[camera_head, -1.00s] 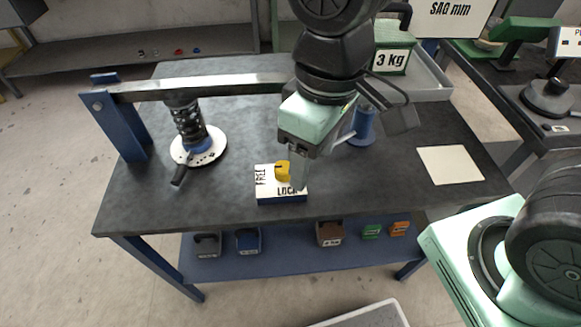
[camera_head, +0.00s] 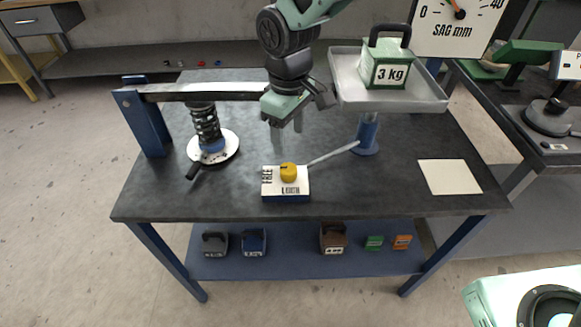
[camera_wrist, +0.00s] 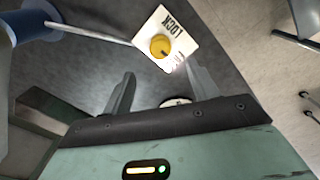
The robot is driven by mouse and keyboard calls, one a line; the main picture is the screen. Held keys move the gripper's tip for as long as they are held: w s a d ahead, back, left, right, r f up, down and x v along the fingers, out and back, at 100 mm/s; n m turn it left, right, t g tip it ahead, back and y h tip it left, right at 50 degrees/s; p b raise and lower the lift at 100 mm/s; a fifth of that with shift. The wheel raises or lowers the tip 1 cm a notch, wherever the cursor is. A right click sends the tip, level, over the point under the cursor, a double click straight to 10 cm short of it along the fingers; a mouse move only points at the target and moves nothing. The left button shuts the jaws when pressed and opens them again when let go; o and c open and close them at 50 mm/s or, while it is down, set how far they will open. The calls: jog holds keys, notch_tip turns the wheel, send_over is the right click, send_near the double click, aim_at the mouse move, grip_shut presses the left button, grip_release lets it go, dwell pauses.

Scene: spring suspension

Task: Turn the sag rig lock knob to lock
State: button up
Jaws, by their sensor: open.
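The sag rig lock knob (camera_head: 288,172) is a round yellow knob on a white-topped block (camera_head: 272,188) at the front of the bench. FREE is printed along the block's left side and LOCK along its front edge. In the wrist view the knob (camera_wrist: 160,46) shows a dark mark that appears to point toward the FREE lettering. My gripper (camera_head: 286,133) is open and empty, above and behind the knob, not touching it. Its two fingers (camera_wrist: 160,70) stand apart in the wrist view, with the knob beyond their tips.
A thin metal rod (camera_head: 333,153) runs from the block toward a blue post (camera_head: 367,134). A coil spring (camera_head: 206,124) stands on a white disc at left under a lever beam (camera_head: 215,88). A 3 kg weight (camera_head: 387,62) sits on a raised tray (camera_head: 430,95).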

aim_at(289, 168)
notch_tip(289, 168, down, 12)
jog(key=shift+r+p, duration=0.2)
jog(key=shift+p, duration=0.25)
jog(key=c, duration=1)
